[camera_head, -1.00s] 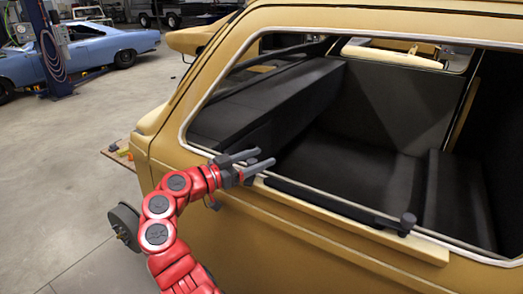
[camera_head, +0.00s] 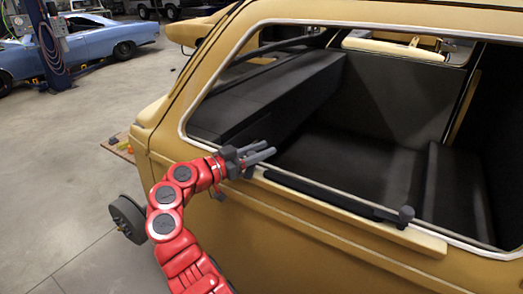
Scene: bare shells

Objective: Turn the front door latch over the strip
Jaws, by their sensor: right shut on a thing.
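A dark strip (camera_head: 330,195) lies along the sill of the tan car shell's side window opening. A dark latch with a round knob (camera_head: 405,216) stands upright at the strip's right end. My right gripper (camera_head: 262,153), on the red arm, is at the strip's left end. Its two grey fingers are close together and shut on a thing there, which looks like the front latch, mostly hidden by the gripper. My left gripper is not in view.
The tan car shell (camera_head: 210,235) fills the right side, with a dark, bare interior behind the opening. A pale ledge (camera_head: 425,243) runs under the strip. A grey wheel hub (camera_head: 128,218) sits at lower left. Open concrete floor lies left; a blue car (camera_head: 95,42) stands far back.

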